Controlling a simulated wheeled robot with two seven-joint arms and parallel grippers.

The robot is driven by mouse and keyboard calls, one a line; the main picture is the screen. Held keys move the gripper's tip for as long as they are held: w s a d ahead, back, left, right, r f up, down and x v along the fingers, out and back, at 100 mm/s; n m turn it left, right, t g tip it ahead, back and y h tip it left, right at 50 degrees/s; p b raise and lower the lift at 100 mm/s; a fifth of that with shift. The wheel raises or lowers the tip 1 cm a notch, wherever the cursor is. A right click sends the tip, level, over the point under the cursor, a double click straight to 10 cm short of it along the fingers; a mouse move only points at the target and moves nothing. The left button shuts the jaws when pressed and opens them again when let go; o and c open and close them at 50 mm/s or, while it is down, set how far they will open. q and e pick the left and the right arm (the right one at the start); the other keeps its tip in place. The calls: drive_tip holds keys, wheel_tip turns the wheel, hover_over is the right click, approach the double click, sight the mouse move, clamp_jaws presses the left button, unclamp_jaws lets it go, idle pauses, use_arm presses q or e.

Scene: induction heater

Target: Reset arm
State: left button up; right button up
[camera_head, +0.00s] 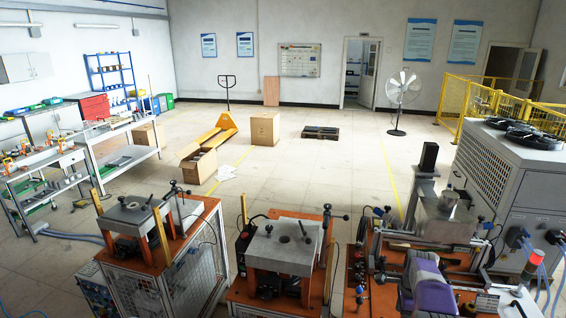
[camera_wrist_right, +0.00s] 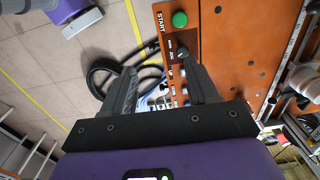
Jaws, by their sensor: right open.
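My right gripper (camera_wrist_right: 157,68) shows in the right wrist view. Its two dark fingers are apart, with nothing between them. Beyond the fingers are an orange panel (camera_wrist_right: 228,50) with a green START button (camera_wrist_right: 179,19) and a row of small controls, and black cables (camera_wrist_right: 97,75). I cannot tell whether the fingers touch the panel. In the head view, purple parts of my arm show at the lower right, over the right machine (camera_head: 380,262). My left gripper is not in either view.
Two orange-topped machines (camera_head: 290,245) (camera_head: 130,215) stand left of the right machine. A grey chiller cabinet (camera_head: 520,190) with top fans is close on the right. Shelves (camera_head: 125,160) line the left. Cartons (camera_head: 265,128), a yellow pallet jack (camera_head: 213,133) and open floor lie beyond.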

drive_tip(key=s+a+f+n+y+b, duration=0.1)
drive_tip(key=s+a+f+n+b, duration=0.25)
drive_tip(key=f, duration=0.55)
drive_tip(key=s+a+f+n+b, duration=0.2)
drive_tip(key=s+a+f, duration=0.2)
drive_tip(key=f, duration=0.6)
drive_tip(key=s+a+f+n+y+b, duration=0.1)
drive_tip(key=s+a+f+n+b, duration=0.2)
drive_tip(key=f, duration=0.6)
use_arm(q)
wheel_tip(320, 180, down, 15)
drive_tip(key=b, duration=0.5)
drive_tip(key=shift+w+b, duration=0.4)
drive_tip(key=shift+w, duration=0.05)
use_arm(e)
drive_tip(key=s+a+f+n+y, duration=0.1)
drive_tip(key=s+a+f+n, duration=0.3)
drive_tip(key=s+a, duration=0.3)
drive_tip(key=s+a+f+n+y, duration=0.1)
drive_tip(key=s+a+f+n, duration=0.3)
drive_tip(key=s+a, duration=0.4)
drive_tip(key=s+n, duration=0.1)
drive_tip(key=s, duration=0.2)
drive_tip(key=shift+s+a+n, duration=0.2)
drive_tip(key=shift+s+n, duration=0.15)
drive_tip(key=shift+s, duration=0.05)
